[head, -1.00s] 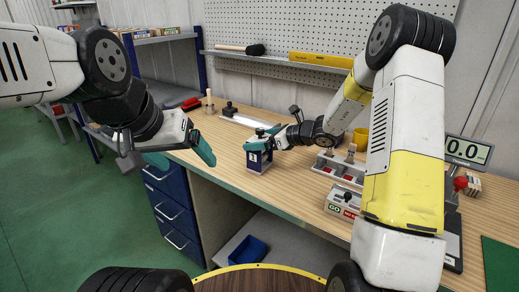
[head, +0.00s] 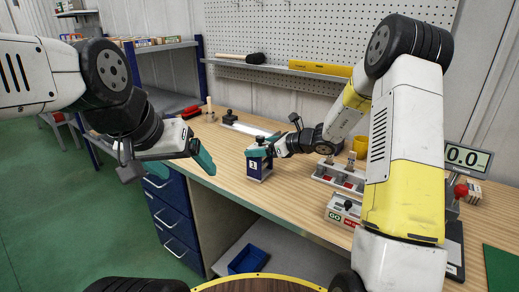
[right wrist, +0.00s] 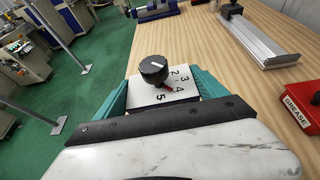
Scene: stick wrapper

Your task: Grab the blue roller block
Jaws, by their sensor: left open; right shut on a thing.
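The blue roller block (head: 256,170) is a dark blue block with a white number label, above the wooden bench near its front edge. Whether its base touches the bench I cannot tell. My right gripper (head: 262,151) is shut on its upper part, coming from the right. In the right wrist view the block's white numbered top plate (right wrist: 155,95) and black knob (right wrist: 153,69) sit between my teal fingers. My left gripper (head: 187,160) is open and empty, out over the bench's left front edge, well left of the block.
A metal strip with a black knob (head: 229,117) lies behind the block. A red grease box (right wrist: 304,104) shows in the right wrist view. A red-and-white fixture (head: 338,176) and a GO gauge box (head: 343,209) stand to the right. A blue bin (head: 247,260) is below.

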